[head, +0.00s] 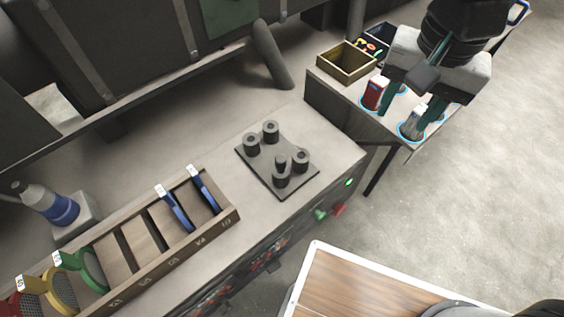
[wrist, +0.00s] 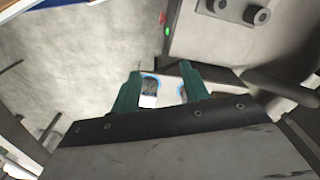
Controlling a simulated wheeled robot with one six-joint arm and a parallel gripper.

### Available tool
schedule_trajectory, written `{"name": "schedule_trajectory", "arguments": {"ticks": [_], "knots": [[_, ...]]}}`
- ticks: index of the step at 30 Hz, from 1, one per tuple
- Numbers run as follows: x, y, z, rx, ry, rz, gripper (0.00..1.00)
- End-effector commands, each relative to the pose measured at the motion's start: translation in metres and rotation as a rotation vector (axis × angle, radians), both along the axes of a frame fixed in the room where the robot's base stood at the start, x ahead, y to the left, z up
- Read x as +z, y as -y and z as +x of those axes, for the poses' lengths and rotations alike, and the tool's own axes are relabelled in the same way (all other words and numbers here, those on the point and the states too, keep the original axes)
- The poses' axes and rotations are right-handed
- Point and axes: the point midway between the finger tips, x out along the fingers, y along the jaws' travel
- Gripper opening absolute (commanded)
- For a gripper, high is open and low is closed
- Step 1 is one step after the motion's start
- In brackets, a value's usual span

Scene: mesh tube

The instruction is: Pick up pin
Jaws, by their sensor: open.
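My gripper (head: 406,112) hangs over the side table at the right, with its two teal fingers apart. In the wrist view the fingers (wrist: 160,75) are spread. A white-and-grey object (wrist: 149,93) stands in a blue ring, seen between the fingers and nearer the left one. It seems to be the grey object (head: 413,122) beside the right finger in the head view. No contact can be made out. I cannot tell for certain which thing is the pin; a small dark peg (head: 281,160) stands among thicker cylinders on the dark plate (head: 251,168) on the bench.
A red labelled object (head: 375,93) stands in another blue ring by the left finger. A yellowish open bin (head: 346,75) and a dark bin lie behind it. The bench has a slotted wooden rack (head: 140,262) with coloured looped items. Open floor lies right of the side table.

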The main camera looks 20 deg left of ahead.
Motion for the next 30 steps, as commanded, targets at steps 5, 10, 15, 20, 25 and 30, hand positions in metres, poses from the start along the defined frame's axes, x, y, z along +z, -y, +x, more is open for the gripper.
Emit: {"name": "schedule_trajectory", "arguments": {"ticks": [5, 10, 15, 20, 25, 30], "knots": [[-0.034, -0.100, -0.029, -0.003, -0.026, -0.018, 0.45], [-0.056, -0.151, -0.058, -0.021, -0.033, -0.026, 0.45], [-0.070, -0.167, -0.069, -0.031, -0.034, -0.028, 0.45], [-0.088, -0.167, -0.069, -0.034, -0.034, -0.028, 0.45], [-0.110, -0.167, -0.072, -0.033, -0.036, -0.029, 0.45], [-0.134, -0.167, -0.073, -0.034, -0.036, -0.029, 0.45]]}}
